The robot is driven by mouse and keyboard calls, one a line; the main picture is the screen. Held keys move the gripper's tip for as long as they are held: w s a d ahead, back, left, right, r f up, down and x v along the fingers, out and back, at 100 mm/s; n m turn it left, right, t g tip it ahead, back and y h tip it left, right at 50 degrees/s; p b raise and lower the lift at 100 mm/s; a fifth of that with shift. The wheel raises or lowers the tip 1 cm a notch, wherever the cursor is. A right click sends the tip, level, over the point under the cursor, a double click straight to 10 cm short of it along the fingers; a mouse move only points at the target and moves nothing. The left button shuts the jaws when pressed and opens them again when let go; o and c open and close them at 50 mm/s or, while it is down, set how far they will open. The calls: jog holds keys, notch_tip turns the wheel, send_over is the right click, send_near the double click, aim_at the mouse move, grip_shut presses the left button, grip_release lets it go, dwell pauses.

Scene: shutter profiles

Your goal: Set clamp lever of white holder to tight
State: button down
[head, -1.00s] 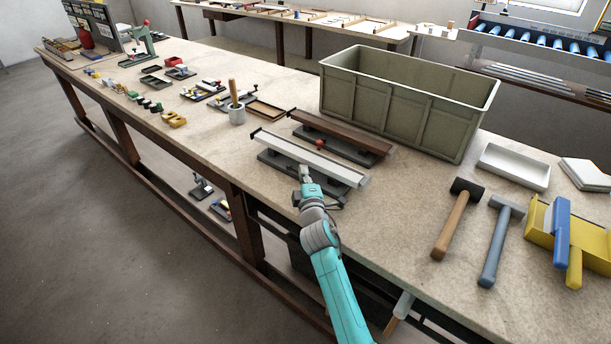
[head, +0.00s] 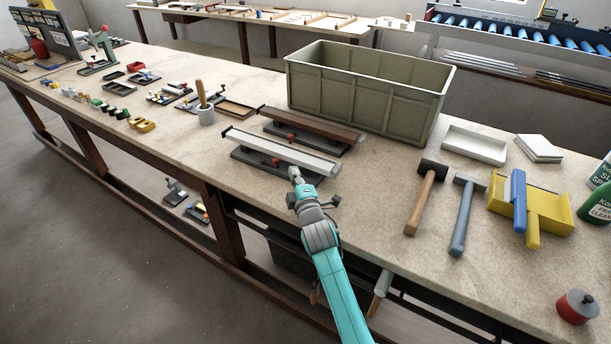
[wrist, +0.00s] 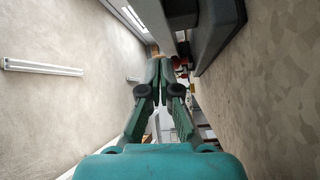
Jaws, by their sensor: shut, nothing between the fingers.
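The white profile (head: 300,154) lies along a dark grey holder (head: 248,158) near the bench's front edge. A small red clamp lever (head: 276,162) shows at the holder's front side; its exact setting is too small to tell. My gripper (head: 294,172) is just right of that lever, at the holder's front side. I cannot tell whether it touches the holder. In the wrist view the two fingers of my gripper (wrist: 160,66) are together and empty. A red part (wrist: 182,74) shows just beyond the fingertips, partly hidden, beside the dark holder (wrist: 214,32).
A similar holder with a brown profile (head: 318,127) and its own red lever (head: 291,138) lies just behind. A large green-grey crate (head: 365,95) stands behind that. A brown-handled mallet (head: 424,195) and a grey hammer (head: 465,205) lie to the right, with bare bench between.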

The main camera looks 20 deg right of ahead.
jog(key=shift+s+d+f, duration=0.1)
jog(key=shift+s+d, duration=0.25)
jog(key=shift+d, duration=0.4)
jog(key=shift+s+d, duration=0.35)
jog(key=shift+d, duration=0.35)
